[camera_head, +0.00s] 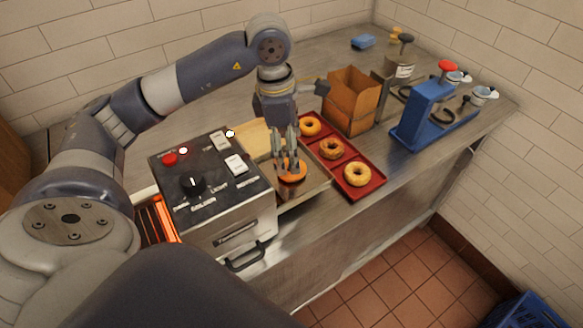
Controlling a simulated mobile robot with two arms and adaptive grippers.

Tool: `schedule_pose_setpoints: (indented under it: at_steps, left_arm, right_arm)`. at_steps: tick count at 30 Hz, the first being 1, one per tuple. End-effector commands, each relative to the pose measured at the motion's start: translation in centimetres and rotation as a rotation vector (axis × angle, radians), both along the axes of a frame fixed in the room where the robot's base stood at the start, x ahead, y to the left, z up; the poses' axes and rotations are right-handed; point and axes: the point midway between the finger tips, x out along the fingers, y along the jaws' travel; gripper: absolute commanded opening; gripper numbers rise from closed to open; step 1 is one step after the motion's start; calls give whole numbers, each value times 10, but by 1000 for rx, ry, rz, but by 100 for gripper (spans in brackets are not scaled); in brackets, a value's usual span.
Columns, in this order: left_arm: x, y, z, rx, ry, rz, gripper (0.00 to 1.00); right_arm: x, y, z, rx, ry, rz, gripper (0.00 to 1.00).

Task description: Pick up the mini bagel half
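An orange-brown mini bagel half (293,175) is at the metal tray (310,188) on the front right of the toaster. My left gripper (290,165) points down at it, with its fingers at the bagel half and partly covering it. I cannot tell whether the fingers grip it or only stand around it. A darker patch shows on the tray just below the bagel half. I cannot tell whether the bagel half rests on the tray or is raised. My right gripper is not in view.
A black-topped toaster (205,185) stands left of the tray. A red tray (368,189) with bagels (357,174) lies close on the right. Behind are a cardboard box (350,98) and a blue stand (420,117). The back left counter is clear.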

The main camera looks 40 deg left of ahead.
Motion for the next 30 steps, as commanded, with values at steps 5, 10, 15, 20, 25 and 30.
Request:
schedule_pose_setpoints:
  at_steps: [5, 10, 15, 20, 25, 30]
  left_arm:
    - [0, 0, -12, 0, 4, 1, 80]
    - [2, 0, -36, -1, 5, 1, 80]
    - [5, -2, -54, 0, 0, 1, 80]
    - [5, -2, -56, 0, -1, 1, 80]
    - [5, -2, -56, 0, -1, 1, 61]
    - [5, -2, -56, 0, -1, 0, 43]
  right_arm:
    - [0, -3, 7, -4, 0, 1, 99]
    - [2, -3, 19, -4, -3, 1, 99]
    - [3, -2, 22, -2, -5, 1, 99]
    - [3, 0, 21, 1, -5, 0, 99]
    - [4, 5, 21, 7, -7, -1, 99]
    - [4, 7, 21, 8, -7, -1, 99]
